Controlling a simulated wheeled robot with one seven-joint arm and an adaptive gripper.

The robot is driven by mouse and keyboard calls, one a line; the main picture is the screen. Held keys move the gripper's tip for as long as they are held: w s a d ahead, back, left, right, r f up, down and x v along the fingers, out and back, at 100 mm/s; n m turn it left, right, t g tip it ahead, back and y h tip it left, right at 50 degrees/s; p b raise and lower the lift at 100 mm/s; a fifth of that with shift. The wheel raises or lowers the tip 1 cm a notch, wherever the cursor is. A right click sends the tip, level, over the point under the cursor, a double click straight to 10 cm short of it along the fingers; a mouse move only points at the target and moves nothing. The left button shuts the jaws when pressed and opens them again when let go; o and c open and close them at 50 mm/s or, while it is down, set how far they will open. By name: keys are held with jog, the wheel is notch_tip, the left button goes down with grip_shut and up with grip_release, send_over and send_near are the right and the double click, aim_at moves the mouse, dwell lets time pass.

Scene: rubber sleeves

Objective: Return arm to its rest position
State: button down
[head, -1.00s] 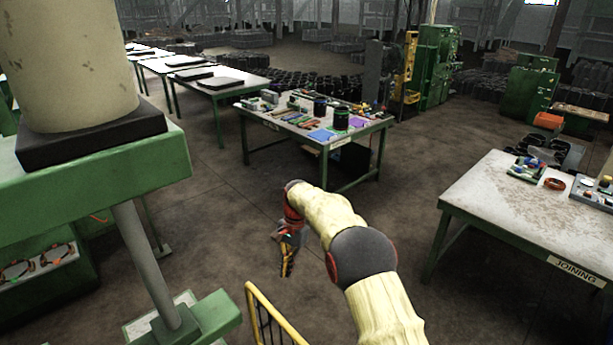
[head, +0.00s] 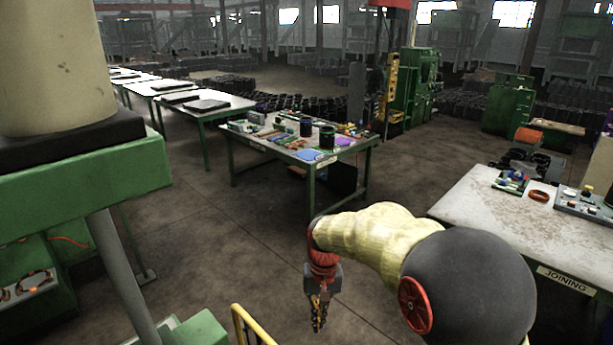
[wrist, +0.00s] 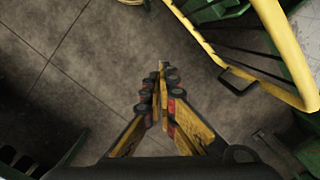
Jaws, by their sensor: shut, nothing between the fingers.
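My gripper (head: 319,312) hangs fingers down over the bare floor, in the lower middle of the head view. My arm, in a cream sleeve, reaches to it from the lower right. In the wrist view my gripper (wrist: 161,82) shows its yellow and black fingers shut together with nothing between them. Nothing touches the fingertips.
A yellow rail (head: 247,326) stands left of my gripper; it also shows in the wrist view (wrist: 285,50). A green machine frame (head: 85,190) is at left. The joining table (head: 470,207) is at right. A parts table (head: 262,147) stands ahead. Floor between is clear.

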jog(key=s+d+r+t+b, duration=0.3)
jog(key=s+d, duration=0.5)
jog(key=s, duration=0.4)
jog(key=s+d+r+t+b, duration=0.3)
jog(key=s+d+b, duration=0.3)
jog(key=s, duration=0.7)
jog(key=shift+s+d+r+m+t+h, duration=0.3)
jog(key=shift+d+r, duration=0.3)
jog(key=shift+d, duration=0.3)
jog(key=shift+a, duration=0.15)
